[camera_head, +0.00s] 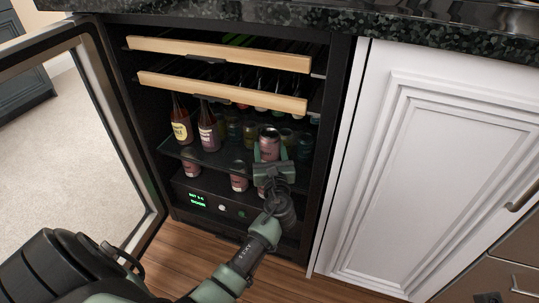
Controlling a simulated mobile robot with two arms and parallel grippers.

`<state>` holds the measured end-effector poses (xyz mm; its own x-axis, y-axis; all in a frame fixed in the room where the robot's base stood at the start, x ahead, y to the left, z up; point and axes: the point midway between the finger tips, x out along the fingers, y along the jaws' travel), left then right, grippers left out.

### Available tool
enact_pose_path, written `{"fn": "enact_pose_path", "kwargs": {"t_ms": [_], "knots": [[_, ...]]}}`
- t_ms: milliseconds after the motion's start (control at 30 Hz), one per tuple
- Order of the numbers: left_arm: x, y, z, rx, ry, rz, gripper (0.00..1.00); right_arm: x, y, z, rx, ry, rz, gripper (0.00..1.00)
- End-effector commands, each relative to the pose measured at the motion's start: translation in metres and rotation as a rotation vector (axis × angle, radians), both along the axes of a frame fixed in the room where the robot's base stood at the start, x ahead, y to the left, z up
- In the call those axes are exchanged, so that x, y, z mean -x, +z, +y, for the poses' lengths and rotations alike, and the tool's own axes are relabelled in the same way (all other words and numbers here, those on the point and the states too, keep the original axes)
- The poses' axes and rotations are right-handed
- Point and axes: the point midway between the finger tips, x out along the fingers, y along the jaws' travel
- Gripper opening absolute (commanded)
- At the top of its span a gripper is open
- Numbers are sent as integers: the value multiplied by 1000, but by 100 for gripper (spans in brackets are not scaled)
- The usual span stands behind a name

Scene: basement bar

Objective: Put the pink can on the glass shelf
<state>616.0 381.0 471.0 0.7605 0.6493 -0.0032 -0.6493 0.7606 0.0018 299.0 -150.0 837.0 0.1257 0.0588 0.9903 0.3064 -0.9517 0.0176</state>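The pink can (268,143) is upright between the fingers of my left gripper (272,168), at the front opening of the open fridge. The fingers appear closed around its lower part. The can is at about the height of the glass shelf (205,156), near the shelf's front edge at the right. I cannot tell whether its base touches the shelf, because the gripper hides it. More pinkish cans stand lower down, below the glass, one at the left (192,166) and one near the middle (239,179). My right gripper is not in view.
Two brown bottles (180,126) stand at the shelf's left, with several cans or jars farther back. Wooden-fronted racks (222,92) hang above. The glass fridge door (110,120) stands open at the left. A white cabinet (430,170) is at the right.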

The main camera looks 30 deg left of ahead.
Motion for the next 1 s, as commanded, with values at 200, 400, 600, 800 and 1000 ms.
{"fn": "enact_pose_path", "kwargs": {"t_ms": [200,400,600,800,1000], "knots": [[0,-1,0,0,0,-4,0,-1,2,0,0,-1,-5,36],[0,-5,0,0,-1,-4,0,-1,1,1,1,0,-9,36],[0,-5,0,1,0,-2,77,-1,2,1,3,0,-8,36],[0,-3,0,1,0,-2,77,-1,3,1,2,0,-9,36],[15,-1,-13,1,-1,2,77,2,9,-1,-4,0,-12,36]]}}
